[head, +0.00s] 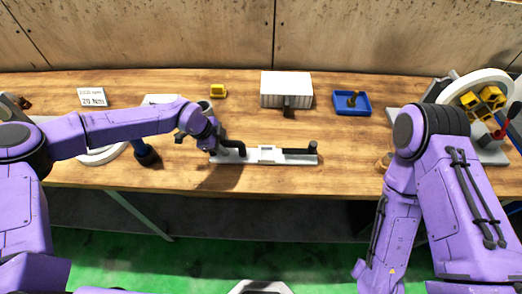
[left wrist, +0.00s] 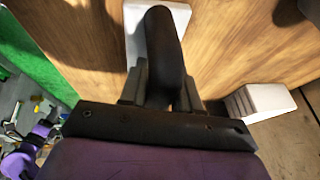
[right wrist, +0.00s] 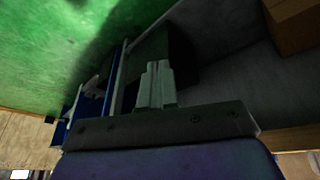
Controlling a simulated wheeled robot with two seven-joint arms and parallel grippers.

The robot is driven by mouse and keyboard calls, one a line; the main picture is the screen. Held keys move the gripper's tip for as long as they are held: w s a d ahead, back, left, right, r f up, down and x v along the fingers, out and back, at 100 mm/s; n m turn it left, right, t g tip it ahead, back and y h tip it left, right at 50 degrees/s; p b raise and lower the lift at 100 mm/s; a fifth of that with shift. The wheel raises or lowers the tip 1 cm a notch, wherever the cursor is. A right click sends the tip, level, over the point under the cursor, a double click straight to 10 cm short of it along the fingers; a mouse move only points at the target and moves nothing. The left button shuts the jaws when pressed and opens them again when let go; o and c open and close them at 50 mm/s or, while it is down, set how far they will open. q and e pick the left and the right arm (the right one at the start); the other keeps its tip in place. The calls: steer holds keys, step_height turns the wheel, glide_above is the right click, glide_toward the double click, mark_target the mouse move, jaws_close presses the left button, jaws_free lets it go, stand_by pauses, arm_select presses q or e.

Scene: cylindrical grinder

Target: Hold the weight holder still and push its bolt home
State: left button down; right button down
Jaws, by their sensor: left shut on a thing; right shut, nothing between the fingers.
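The weight holder looks to be the long light-grey bar (head: 288,157) lying flat near the front edge of the table, with a white block on its middle. A black bent handle (head: 237,148) rises at its left end and a black upright knob (head: 313,147) at its right end; I cannot tell which is the bolt. My left gripper (head: 218,149) is at the left end. In the left wrist view, its fingers (left wrist: 162,88) are shut around the black handle (left wrist: 165,45). My right gripper (right wrist: 155,82) is shut and empty, low beside the table and hidden in the head view.
Behind the bar are a white ribbed box (head: 286,88), a blue tray (head: 352,102) and a small yellow block (head: 218,90). A white label card (head: 92,97) stands at back left. A round white machine part (head: 480,84) with yellow pieces is at right.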

arm_select(q)
steer(key=shift+f, duration=0.1)
